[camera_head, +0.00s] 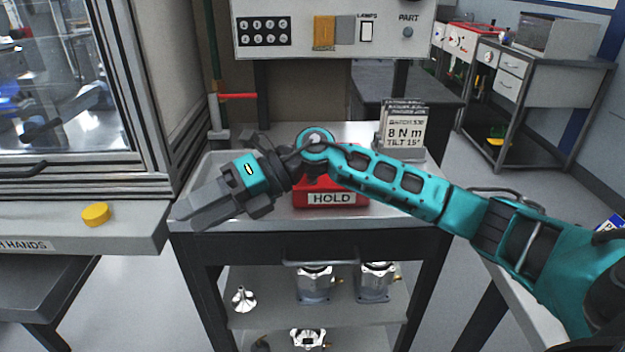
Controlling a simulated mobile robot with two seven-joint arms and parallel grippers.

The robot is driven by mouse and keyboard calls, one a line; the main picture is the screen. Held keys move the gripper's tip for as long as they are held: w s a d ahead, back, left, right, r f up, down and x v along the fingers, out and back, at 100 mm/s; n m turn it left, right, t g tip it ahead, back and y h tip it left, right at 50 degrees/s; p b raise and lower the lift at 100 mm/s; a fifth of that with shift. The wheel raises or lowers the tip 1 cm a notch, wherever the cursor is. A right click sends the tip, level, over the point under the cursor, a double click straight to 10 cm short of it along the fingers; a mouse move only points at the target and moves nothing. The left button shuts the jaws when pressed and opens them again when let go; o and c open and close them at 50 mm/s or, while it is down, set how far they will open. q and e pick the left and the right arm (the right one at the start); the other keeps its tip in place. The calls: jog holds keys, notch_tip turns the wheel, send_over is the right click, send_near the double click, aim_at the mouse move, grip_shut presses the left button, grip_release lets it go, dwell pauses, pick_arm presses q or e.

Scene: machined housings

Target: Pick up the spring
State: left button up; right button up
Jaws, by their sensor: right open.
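I cannot make out a spring anywhere in this view. My right gripper (186,216) reaches in from the right across the grey-topped cart (285,219). Its fingers point left and down over the cart's left edge. The gripper is open, and I see nothing between its fingers. A red bin labelled HOLD (331,199) sits on the cart under my right forearm. The arm hides the bin's upper part and some of the cart top behind it. My left gripper is not in view.
A yellow cap (96,214) lies on the machine's ledge (140,235) at left. A card stack (404,127) stands at the cart's back right. Metal housings (314,284) and a funnel-shaped part (243,299) are on the lower shelf. A panel (335,28) hangs above.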

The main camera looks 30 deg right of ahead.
jog(key=w+d+r+t+h+b, duration=0.1)
jog(key=w+d+r+h, duration=0.15)
jog(key=d+h, duration=0.7)
jog(key=w+d+r+t+h+b, duration=0.1)
jog(key=d+r+h, duration=0.25)
jog(key=d, duration=1.35)
send_over(316, 183)
jog(key=s, duration=0.1)
jog(key=shift+n, duration=0.3)
notch_tip(316, 183, down, 6)
jog(key=shift+s+d+f, duration=0.1)
jog(key=x, duration=0.4)
jog(key=shift+d+f+b, duration=0.25)
jog(key=shift+f+b, duration=0.05)
jog(key=shift+b, duration=0.1)
jog(key=shift+a+f+y, duration=0.1)
jog(key=shift+f+y, duration=0.2)
grip_shut()
